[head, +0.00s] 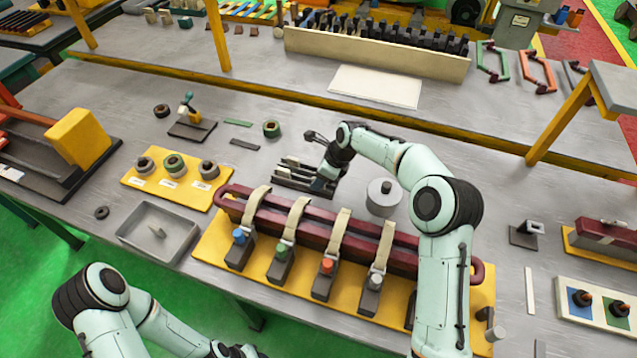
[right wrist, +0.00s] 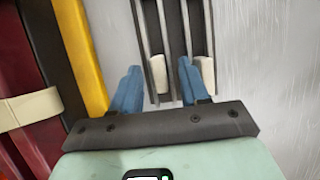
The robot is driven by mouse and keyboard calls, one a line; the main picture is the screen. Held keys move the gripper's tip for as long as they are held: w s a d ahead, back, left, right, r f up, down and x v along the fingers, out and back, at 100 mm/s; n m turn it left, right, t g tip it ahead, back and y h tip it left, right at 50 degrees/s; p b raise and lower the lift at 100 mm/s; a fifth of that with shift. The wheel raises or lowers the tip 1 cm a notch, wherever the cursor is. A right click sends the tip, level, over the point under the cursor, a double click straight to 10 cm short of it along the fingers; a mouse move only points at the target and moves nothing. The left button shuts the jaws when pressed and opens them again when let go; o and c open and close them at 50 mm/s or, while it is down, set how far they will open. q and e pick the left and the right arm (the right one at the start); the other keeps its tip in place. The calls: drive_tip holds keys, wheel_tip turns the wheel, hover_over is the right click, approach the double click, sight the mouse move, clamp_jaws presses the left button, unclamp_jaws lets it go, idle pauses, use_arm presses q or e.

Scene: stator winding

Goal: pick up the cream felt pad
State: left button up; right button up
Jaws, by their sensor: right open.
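A dark slotted rack (head: 291,183) lies on the table behind the yellow fixture, with pale strips along it. In the right wrist view, the rack (right wrist: 146,20) holds two small cream pieces at its near end. One cream felt pad (right wrist: 158,75) lies between my right fingers; the second cream pad (right wrist: 208,72) is beside the right finger, partly covered by it. My right gripper (right wrist: 159,72) is open with blue fingers, and its tips reach the rack's near end. In the head view my right gripper (head: 322,184) is at the rack's right end. My left gripper (head: 232,350) is cut off at the bottom edge.
The yellow fixture (head: 213,243) with dark red bars and cream straps stands just in front of the rack. A grey cylinder (head: 384,197) is to the right. A pale sheet (head: 350,82) lies at the back.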

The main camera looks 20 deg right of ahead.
clamp_jaws()
drive_tip(key=shift+r, duration=0.1)
